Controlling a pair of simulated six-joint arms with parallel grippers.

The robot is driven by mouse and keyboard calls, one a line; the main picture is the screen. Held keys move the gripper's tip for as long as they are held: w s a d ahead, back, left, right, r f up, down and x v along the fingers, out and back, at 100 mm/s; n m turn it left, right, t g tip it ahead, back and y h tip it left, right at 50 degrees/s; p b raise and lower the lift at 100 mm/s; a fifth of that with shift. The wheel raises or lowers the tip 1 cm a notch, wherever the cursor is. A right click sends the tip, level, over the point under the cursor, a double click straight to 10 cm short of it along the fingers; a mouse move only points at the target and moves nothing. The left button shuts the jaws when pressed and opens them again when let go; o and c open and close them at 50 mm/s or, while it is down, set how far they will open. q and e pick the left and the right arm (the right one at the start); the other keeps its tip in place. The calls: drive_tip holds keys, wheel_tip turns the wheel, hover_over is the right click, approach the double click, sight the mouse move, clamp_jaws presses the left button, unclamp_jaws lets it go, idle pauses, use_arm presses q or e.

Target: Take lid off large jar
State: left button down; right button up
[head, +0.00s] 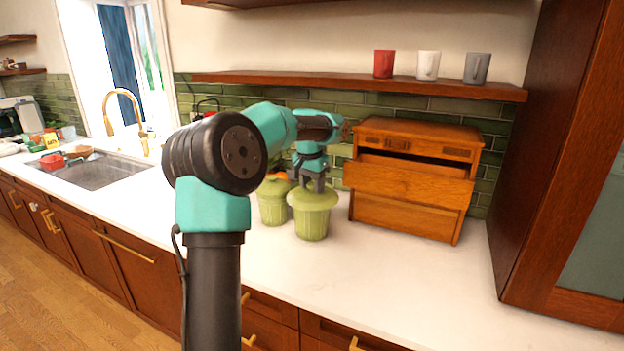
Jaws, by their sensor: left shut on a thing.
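The larger green jar (312,223) stands upright on the white counter, its wide green lid (313,200) on or just at its mouth. I cannot tell whether there is a gap between them. My left gripper (314,186) points down from above and is shut on the top of the lid. My right gripper is not in view.
A wooden drawer box (408,222) with a drawer pulled out stands right of the jars. A shelf (360,82) with three cups hangs above. A sink (95,172) is at the left. The counter (400,290) in front is clear.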

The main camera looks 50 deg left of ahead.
use_arm(q)
drive_tip(key=shift+s+d+r, duration=0.15)
drive_tip(key=shift+s+d, duration=0.7)
drive_tip(key=shift+d, duration=0.1)
